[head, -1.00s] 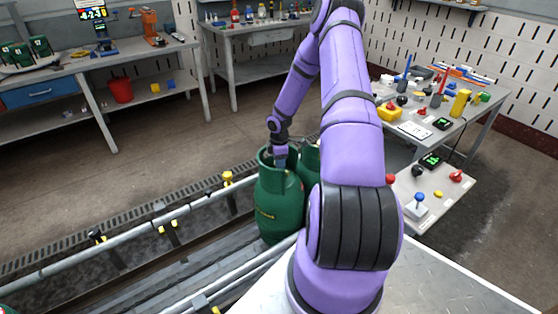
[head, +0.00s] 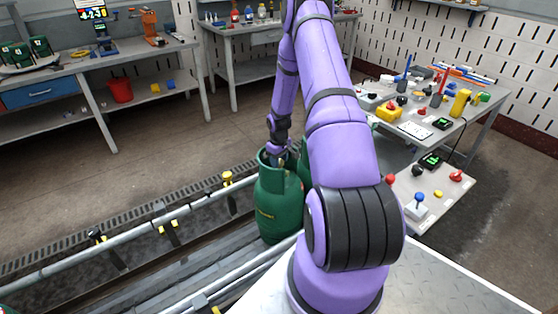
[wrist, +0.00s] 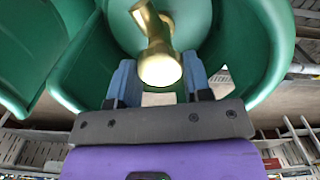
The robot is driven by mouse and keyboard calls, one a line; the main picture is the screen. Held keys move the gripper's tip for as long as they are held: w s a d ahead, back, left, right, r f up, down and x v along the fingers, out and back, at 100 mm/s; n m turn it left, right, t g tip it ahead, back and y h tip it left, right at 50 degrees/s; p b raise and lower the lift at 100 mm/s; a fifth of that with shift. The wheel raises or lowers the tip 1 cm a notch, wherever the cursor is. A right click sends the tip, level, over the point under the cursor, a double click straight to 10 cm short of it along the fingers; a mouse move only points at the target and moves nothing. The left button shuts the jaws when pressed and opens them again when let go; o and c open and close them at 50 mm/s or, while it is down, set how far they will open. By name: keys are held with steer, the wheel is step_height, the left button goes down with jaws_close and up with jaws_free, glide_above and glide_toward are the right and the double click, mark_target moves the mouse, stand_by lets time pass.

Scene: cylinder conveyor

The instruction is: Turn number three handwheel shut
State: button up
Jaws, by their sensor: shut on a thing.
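A green gas cylinder (head: 278,210) stands upright on the conveyor in the head view. My gripper (head: 278,160) reaches down into its open collar, where the rim partly hides the fingertips. In the wrist view, the blue fingers of my gripper (wrist: 160,82) sit on either side of a brass valve (wrist: 158,62) inside the green collar (wrist: 255,50). The gripper is shut on this brass part. I cannot make out a separate handwheel or any number on it. A second green cylinder (head: 304,165) stands close behind, mostly hidden by my arm.
Conveyor rails (head: 130,238) with yellow clamps run along the front left. A side table (head: 425,130) with tools and a control panel (head: 440,187) with coloured knobs stand at the right. Workbenches line the back. The floor at left is clear.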

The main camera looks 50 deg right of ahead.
steer(key=m, duration=0.5)
steer(key=shift+m, duration=0.4)
steer(key=m, duration=0.5)
steer(key=shift+m, duration=0.6)
steer(key=o, duration=0.9)
step_height(320, 180, up, 11)
steer(key=shift+f, duration=0.1)
